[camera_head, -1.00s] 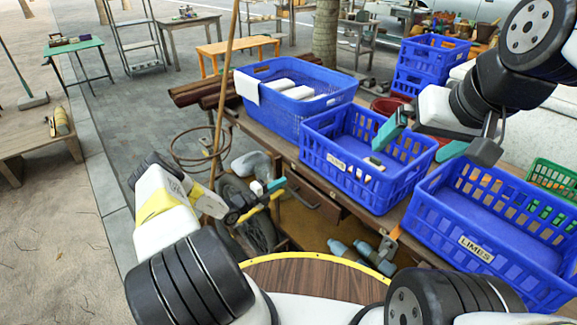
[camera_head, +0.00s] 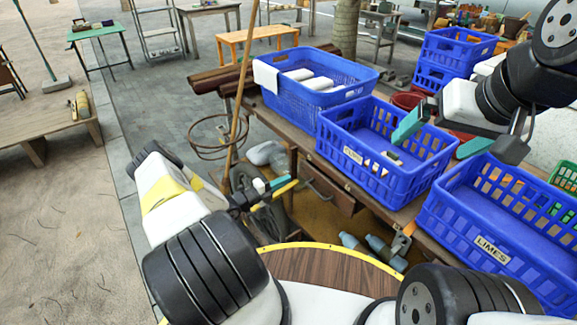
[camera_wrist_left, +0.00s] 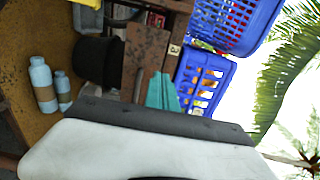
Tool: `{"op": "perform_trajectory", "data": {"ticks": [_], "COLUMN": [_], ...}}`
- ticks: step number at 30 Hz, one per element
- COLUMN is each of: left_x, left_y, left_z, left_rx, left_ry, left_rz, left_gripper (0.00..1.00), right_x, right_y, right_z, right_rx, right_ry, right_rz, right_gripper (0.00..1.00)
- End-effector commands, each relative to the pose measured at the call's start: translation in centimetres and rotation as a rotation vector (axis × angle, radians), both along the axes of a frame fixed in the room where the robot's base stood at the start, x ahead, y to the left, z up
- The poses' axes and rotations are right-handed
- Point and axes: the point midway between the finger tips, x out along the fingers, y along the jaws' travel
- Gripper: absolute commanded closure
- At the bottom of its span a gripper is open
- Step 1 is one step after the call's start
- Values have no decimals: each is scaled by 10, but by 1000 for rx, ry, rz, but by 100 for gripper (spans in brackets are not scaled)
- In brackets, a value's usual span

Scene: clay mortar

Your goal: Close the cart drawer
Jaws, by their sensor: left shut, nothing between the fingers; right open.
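The cart (camera_head: 283,124) is a brown wooden table with a drawer (camera_head: 336,192) under its top. The drawer has a dark wooden front with a metal handle; how far it stands out is hard to tell. Its brown wood (camera_wrist_left: 150,45) seems to show in the left wrist view. My left gripper (camera_head: 284,185) is shut and empty, just left of the drawer front and apart from it as far as I can see. Its teal fingertips (camera_wrist_left: 162,92) show together in the left wrist view. My right gripper (camera_head: 442,136) is open and empty above the blue crates.
Blue crates stand on the cart: one with white rolls (camera_head: 300,108), a middle one (camera_head: 350,172) and one labelled limes (camera_head: 450,240). Bottles (camera_head: 380,250) lie below the drawer. A wooden pole (camera_head: 241,85) rises near my left arm. Open paving lies to the left.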

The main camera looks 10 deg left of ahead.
Motion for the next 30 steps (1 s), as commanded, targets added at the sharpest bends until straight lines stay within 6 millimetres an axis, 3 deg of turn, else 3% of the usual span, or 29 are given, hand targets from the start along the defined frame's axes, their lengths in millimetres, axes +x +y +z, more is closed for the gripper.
{"op": "perform_trajectory", "data": {"ticks": [7, 13, 30], "left_x": [40, 63, 74], "left_y": [-38, -56, -65], "left_z": [0, 0, 0], "left_rx": [-1, 1, -1], "left_ry": [-1, -1, -1], "left_rz": [-3, -2, -1], "left_gripper": [100, 100, 100], "right_x": [0, 0, 0], "right_y": [0, 0, 0], "right_z": [0, 0, 0], "right_rx": [0, 0, 0], "right_ry": [0, 0, 0], "right_rz": [0, 0, 0], "right_gripper": [0, 0, 0]}}
